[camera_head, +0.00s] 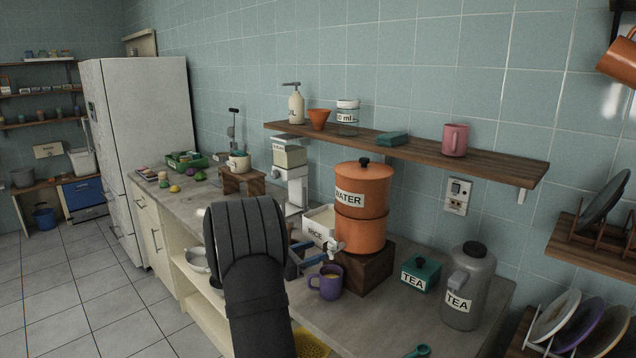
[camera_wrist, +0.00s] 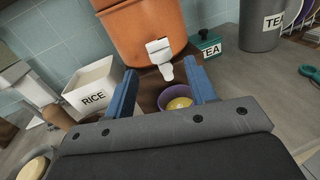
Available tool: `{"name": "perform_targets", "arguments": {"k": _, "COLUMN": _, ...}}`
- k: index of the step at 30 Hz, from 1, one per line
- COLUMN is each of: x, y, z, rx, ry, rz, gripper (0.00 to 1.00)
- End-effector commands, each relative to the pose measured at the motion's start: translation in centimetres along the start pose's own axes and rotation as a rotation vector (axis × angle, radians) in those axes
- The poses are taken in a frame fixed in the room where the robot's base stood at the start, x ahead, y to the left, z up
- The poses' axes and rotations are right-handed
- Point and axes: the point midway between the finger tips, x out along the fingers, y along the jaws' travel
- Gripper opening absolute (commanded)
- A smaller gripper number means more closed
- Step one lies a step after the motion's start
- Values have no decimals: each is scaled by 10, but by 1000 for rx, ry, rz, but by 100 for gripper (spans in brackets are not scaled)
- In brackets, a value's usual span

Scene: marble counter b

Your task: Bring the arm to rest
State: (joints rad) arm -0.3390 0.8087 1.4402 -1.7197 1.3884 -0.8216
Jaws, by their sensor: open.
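My gripper (camera_head: 312,254) reaches over the counter with its two blue fingers spread. In the wrist view the gripper (camera_wrist: 160,76) is open with nothing held between its fingers. A purple mug (camera_head: 322,288) with something yellowish inside stands on the counter below the fingers. My dark arm hides part of the counter's front edge.
A white rice box (camera_head: 319,224) stands left of the dispenser. A green tea box (camera_head: 420,273) and a grey tea canister (camera_head: 465,292) stand to its right. A wooden shelf (camera_head: 400,150) runs along the wall above. Bare counter (camera_head: 365,315) lies in front of the mug.

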Motion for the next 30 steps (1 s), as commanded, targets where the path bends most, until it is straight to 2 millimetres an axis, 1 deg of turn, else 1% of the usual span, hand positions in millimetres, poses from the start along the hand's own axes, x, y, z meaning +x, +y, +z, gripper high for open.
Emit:
{"name": "perform_targets", "arguments": {"k": 1, "x": -12, "y": 1, "z": 0, "rx": 1, "ry": 0, "rz": 3, "gripper": 51}}
{"name": "perform_targets", "arguments": {"k": 14, "x": -98, "y": 0, "z": 0, "rx": 1, "ry": 0, "rz": 1, "gripper": 51}}
{"name": "perform_targets", "arguments": {"k": 15, "x": -94, "y": -1, "z": 0, "rx": 1, "ry": 0, "rz": -3, "gripper": 51}}
{"name": "perform_targets", "arguments": {"k": 18, "x": -69, "y": -2, "z": 0, "rx": 1, "ry": -1, "rz": -7, "gripper": 51}}
{"name": "perform_targets", "arguments": {"k": 30, "x": 11, "y": -1, "z": 0, "rx": 0, "ry": 0, "rz": -4, "gripper": 51}}
